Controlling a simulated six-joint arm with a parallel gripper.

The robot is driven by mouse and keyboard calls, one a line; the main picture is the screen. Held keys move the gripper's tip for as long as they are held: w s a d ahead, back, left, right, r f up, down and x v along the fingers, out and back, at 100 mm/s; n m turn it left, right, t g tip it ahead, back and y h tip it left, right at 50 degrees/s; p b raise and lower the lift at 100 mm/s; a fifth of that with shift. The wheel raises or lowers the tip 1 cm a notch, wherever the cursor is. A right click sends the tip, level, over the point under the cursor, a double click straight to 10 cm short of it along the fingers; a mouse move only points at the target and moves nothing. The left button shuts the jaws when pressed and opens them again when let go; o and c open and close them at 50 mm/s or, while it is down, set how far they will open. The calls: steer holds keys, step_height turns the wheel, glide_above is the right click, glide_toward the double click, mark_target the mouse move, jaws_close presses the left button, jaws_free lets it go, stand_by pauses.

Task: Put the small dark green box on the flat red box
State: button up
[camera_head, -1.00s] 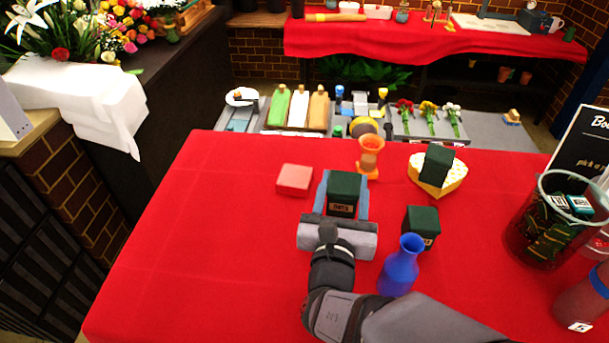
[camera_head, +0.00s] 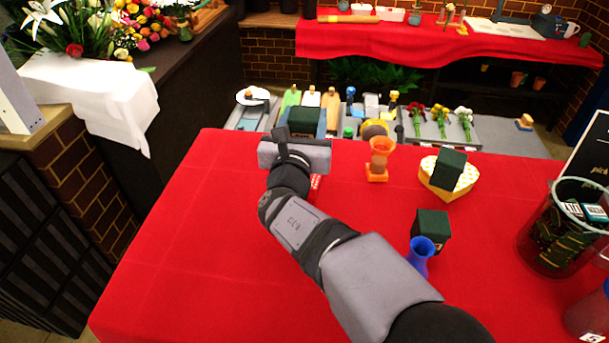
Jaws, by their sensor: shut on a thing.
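My gripper (camera_head: 303,132) is shut on a small dark green box (camera_head: 304,119), held up at the far left part of the red-covered table, with its blue fingers at the box's sides. The flat red box (camera_head: 316,182) is mostly hidden behind and under my wrist; only a small edge shows. The held box appears above or beyond the flat red box; I cannot tell its exact height or whether they line up. A second dark green box (camera_head: 431,226) stands on the table at right, and a third (camera_head: 449,169) sits on a yellow heart-shaped box (camera_head: 463,181).
An orange vase (camera_head: 379,158) stands right of my gripper. A blue vase (camera_head: 421,252) is beside my forearm, partly hidden. A clear bin with dark boxes (camera_head: 530,225) stands at right. The red table (camera_head: 190,250) is clear at left.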

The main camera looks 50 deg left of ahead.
steer(key=shift+f+p, duration=1.05)
steer(key=shift+f, duration=3.85)
steer(key=shift+f, duration=0.2)
steer(key=o, duration=1.1)
steer(key=shift+r, duration=0.1)
steer(key=shift+r, duration=0.15)
steer(key=shift+s+d, duration=0.2)
steer(key=shift+s, duration=0.05)
steer(key=b+v, duration=0.3)
steer(key=v, duration=0.8)
steer(key=shift+s+d, duration=0.15)
steer(key=shift+d, duration=0.05)
